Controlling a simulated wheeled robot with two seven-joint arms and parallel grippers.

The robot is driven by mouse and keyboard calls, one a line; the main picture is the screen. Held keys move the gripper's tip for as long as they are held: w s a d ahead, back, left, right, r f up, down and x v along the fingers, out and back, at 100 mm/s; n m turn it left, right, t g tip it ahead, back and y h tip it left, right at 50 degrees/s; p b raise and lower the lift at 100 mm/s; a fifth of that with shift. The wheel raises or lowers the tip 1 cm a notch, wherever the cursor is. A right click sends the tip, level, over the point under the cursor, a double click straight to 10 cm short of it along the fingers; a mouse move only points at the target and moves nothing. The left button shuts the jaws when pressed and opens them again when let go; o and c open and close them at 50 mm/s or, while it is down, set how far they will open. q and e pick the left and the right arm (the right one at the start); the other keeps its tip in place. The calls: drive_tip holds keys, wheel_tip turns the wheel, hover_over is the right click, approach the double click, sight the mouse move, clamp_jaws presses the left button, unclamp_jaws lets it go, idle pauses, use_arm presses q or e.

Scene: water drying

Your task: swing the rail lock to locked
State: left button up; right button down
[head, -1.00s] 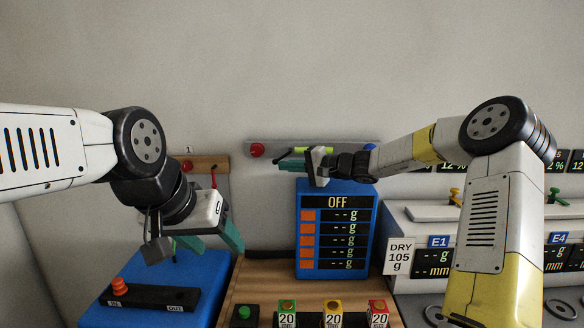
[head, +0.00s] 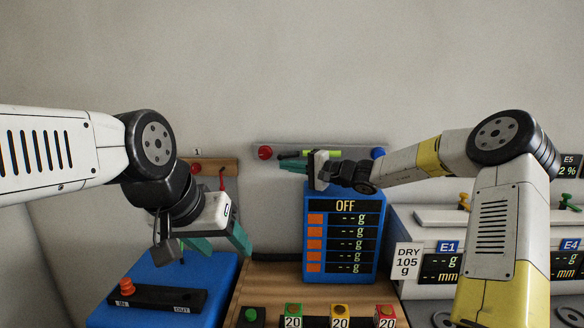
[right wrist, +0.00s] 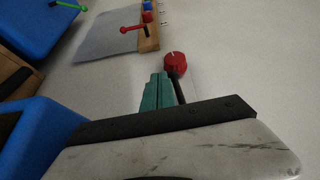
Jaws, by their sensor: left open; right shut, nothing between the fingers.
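A grey rail (head: 345,150) is on the back wall, with a red knob (head: 265,153) at its left, a blue knob (head: 378,153) at its right and a yellow-green strip (head: 330,154) between. A dark lever (head: 290,155) lies nearly level on its left half. My right gripper (head: 285,165) is shut and empty, its teal fingers just below the lever; I cannot tell if they touch. The right wrist view shows the fingers (right wrist: 152,92) beside a dark rod (right wrist: 178,90) in front of the red knob (right wrist: 175,63). My left gripper (head: 220,245) is open and empty, pointing down.
A wooden wall board (head: 205,167) with a red lever (head: 222,178) is left of the rail. A blue display box (head: 343,280) reading OFF stands below my right gripper. A blue box (head: 215,270) with a black panel is under my left gripper. White scales stand right.

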idle(0.5)
drive_tip(key=shift+v, duration=3.9)
drive_tip(key=s+a+f+n+g+h, duration=0.1)
drive_tip(key=s+n+g+h, duration=0.2)
drive_tip(key=s, duration=0.6)
drive_tip(key=s+a+f+n+g+h, duration=0.2)
drive_tip(key=s+h, duration=0.1)
drive_tip(key=s, duration=0.6)
drive_tip(key=s+d+r+t+h, duration=0.1)
drive_tip(key=s+d+t+h, duration=0.2)
drive_tip(key=s+d+h, duration=0.4)
drive_tip(key=s+d, duration=0.8)
drive_tip(key=s, duration=0.3)
drive_tip(key=shift+s+d+r+n, duration=0.25)
drive_tip(key=shift+d+r+n, duration=0.05)
drive_tip(key=shift+d+r, duration=0.1)
